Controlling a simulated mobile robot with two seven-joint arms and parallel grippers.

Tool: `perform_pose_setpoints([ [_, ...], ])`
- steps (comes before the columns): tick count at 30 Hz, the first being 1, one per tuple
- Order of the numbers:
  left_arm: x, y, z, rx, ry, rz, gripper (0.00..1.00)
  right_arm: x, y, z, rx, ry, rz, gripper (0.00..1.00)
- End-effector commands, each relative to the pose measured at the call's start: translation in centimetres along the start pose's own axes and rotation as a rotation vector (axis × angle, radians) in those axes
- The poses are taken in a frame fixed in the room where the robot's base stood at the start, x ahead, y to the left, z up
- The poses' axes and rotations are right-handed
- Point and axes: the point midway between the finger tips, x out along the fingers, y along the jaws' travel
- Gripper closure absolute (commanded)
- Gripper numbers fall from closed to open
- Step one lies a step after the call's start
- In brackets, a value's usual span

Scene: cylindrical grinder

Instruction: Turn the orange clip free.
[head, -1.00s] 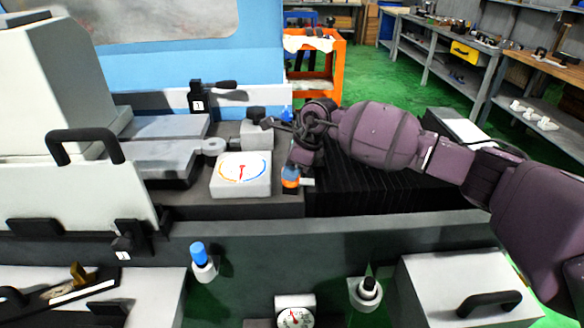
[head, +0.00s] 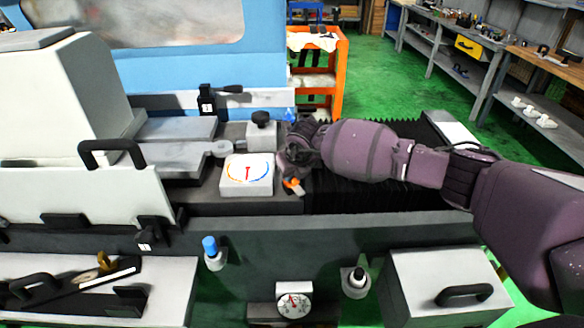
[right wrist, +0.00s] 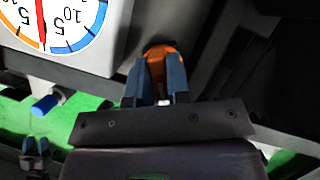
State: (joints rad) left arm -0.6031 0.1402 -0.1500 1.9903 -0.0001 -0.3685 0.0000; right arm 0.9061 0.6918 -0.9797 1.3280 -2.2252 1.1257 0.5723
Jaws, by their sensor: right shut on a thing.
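The orange clip (head: 294,187) shows at the front edge of the machine bed, just right of the white dial gauge (head: 247,174). In the right wrist view the clip (right wrist: 160,57) sits between the two blue-grey fingers of my right gripper (right wrist: 158,80), which is shut on it. In the head view my right gripper (head: 291,178) reaches down to the clip from above, and my dark wrist hides part of it.
Black bellows (head: 370,180) cover the bed under my right arm. A black knob (head: 261,118) stands behind the gauge.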

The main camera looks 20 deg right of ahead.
Motion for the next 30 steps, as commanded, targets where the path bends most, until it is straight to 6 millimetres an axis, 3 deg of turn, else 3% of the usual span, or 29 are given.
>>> perform_pose_setpoints([
  [6,-0.3,-0.1,-1.3,0.002,0.011,0.001,0.48,-0.2,0.1,0.1,0.178,-0.001,-0.073,1.00],
  [15,-0.4,-0.2,-1.6,0.003,0.013,0.001,0.48,-0.1,0.0,0.1,0.363,0.000,-0.150,1.00],
  [30,-0.7,-0.2,-1.2,0.002,0.004,-0.001,0.48,0.0,0.0,0.1,0.462,0.000,-0.190,1.00],
])
